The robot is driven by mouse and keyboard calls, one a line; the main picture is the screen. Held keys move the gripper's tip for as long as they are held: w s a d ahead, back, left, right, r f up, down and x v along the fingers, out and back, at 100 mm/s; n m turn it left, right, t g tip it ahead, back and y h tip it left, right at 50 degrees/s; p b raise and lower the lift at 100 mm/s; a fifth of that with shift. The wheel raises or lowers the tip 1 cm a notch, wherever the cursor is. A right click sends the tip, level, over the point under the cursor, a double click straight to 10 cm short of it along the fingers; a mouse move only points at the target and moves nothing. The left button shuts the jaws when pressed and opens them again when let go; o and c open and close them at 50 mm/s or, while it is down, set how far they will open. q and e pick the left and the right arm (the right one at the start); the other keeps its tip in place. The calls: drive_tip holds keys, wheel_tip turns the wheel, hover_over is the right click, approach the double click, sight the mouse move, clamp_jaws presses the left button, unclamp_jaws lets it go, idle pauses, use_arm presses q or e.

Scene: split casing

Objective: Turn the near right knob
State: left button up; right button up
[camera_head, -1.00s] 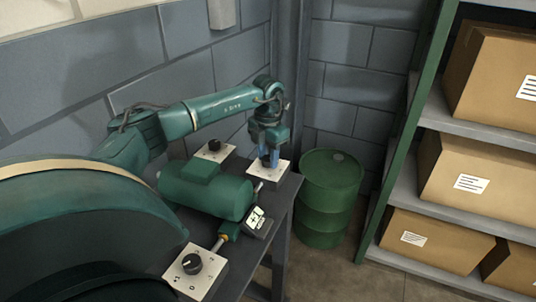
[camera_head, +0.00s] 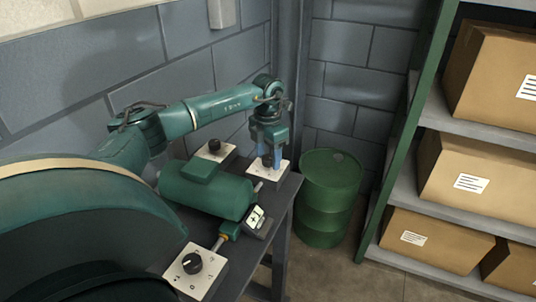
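A dark knob (camera_head: 268,161) on a pale square plate (camera_head: 257,173) is at the right end of the bench. My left gripper (camera_head: 269,159) points down over this knob, its blue fingers on either side of it. Whether the fingers touch the knob is too small to tell. A second dark knob (camera_head: 191,263) on a pale marked plate is at the bottom of the view, with no gripper near it. A third knob (camera_head: 214,146) is at the back, by the wall. My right gripper is not in view.
The grey bench (camera_head: 276,208) ends at a green drum (camera_head: 328,195). A shelf with cardboard boxes (camera_head: 468,180) stands at the right. A block wall runs behind.

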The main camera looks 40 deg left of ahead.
sight(268, 158)
use_arm(q)
wheel_tip(268, 158, up, 13)
drive_tip(key=shift+b, duration=0.4)
idle(0.8)
